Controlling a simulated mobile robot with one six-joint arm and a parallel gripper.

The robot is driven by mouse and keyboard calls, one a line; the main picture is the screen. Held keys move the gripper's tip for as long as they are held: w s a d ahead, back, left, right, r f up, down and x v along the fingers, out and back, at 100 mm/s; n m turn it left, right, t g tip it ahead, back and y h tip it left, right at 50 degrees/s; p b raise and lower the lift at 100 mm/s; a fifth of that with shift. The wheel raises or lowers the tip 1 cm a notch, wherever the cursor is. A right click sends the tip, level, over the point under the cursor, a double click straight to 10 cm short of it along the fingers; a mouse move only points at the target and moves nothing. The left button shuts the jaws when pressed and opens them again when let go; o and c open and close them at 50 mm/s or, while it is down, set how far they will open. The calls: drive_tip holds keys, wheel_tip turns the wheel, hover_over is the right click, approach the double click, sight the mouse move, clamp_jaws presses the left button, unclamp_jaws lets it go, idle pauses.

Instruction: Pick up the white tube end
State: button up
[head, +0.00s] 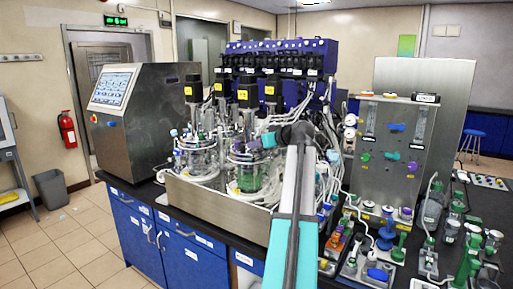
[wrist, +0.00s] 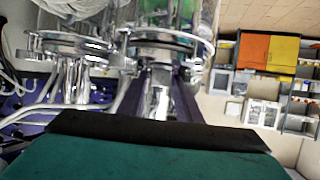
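Several white tubes (head: 328,122) hang and curl behind and beside the two glass vessels in the head view; I cannot tell which free end is the white tube end. White tubing (wrist: 32,115) also runs along the left of the wrist view. My gripper (head: 268,141) is at the far end of my raised arm, in front of the right glass vessel (head: 247,178). Its fingers are too small and hidden to read. In the wrist view, a green surface with a black edge fills the bottom, and no tube is seen held.
A steel tray wall (head: 215,205) surrounds the vessels. A steel control box (head: 150,115) stands left, and a steel panel with knobs (head: 392,150) stands right. Small fittings and bottles crowd the black bench at right. The tiled floor (head: 75,245) at left is mostly clear.

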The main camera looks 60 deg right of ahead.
sight(252, 136)
clamp_jaws()
drive_tip(key=shift+r, duration=0.15)
drive_tip(key=shift+r+b, duration=0.7)
drive_tip(key=shift+r, duration=0.8)
drive_tip(key=s+a+r+b, duration=0.1)
drive_tip(key=s+a, duration=0.3)
drive_tip(key=a, duration=0.3)
drive_tip(key=s+a+b, duration=0.2)
drive_tip(key=s+a, duration=0.2)
drive_tip(key=a, duration=0.3)
drive_tip(key=shift+r, duration=0.35)
